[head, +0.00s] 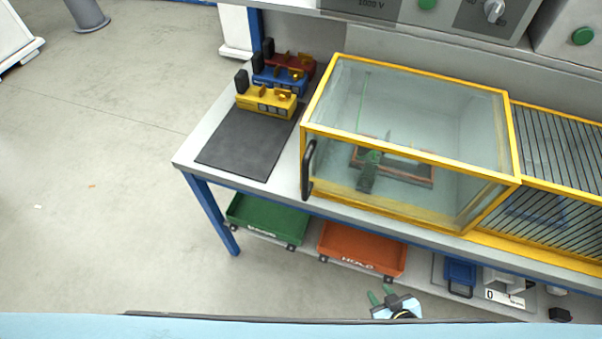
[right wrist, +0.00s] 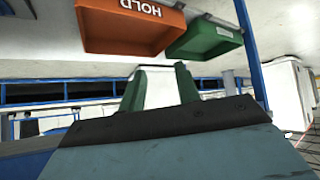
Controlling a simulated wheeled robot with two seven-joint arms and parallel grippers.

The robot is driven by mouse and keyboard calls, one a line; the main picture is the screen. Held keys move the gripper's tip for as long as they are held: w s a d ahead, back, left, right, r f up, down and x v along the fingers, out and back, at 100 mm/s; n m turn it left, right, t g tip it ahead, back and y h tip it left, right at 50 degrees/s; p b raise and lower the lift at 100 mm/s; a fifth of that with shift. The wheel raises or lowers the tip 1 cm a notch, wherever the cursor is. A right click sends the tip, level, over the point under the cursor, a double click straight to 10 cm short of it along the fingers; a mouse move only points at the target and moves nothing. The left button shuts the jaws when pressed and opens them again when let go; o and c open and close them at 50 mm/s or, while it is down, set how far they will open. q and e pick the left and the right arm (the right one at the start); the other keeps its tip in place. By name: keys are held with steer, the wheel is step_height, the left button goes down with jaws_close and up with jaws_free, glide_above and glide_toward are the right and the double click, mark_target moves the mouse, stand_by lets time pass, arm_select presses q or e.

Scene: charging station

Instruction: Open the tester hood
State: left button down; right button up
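The tester hood (head: 410,158) is a clear box with a yellow frame on the bench. It looks shut, its frame resting down on the bench top. A black handle (head: 308,170) stands upright at its front left corner. Inside, a fixture with a green part (head: 371,158) shows through the glass. My right gripper (head: 381,295) is low in front of the bench, below and apart from the hood. In the right wrist view its two green fingers (right wrist: 160,88) stand apart with nothing seen between them. My left gripper is not in view.
Yellow, blue and red devices (head: 267,101) stand on the bench's left, behind a dark mat (head: 247,143). A green tray (head: 268,219) and an orange HOLD tray (head: 362,249) sit below the bench top. A barred yellow frame (head: 560,150) adjoins the hood.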

steer(key=w+a+r+n+t+y, duration=0.1)
steer(key=w+a+r+t+y, duration=0.15)
steer(key=r, duration=0.45)
steer(key=w+a+r+n+t+y, duration=0.1)
steer(key=w+a+r, duration=0.3)
steer(key=r, duration=0.3)
steer(key=n+t+y+p, duration=0.1)
steer(key=n+t+y, duration=0.1)
steer(key=y, duration=0.3)
glide_toward(307, 181)
steer(key=x, duration=1.1)
steer(key=shift+f, duration=0.1)
steer(key=shift+d, duration=0.1)
steer(key=shift+c, duration=0.2)
jaws_close()
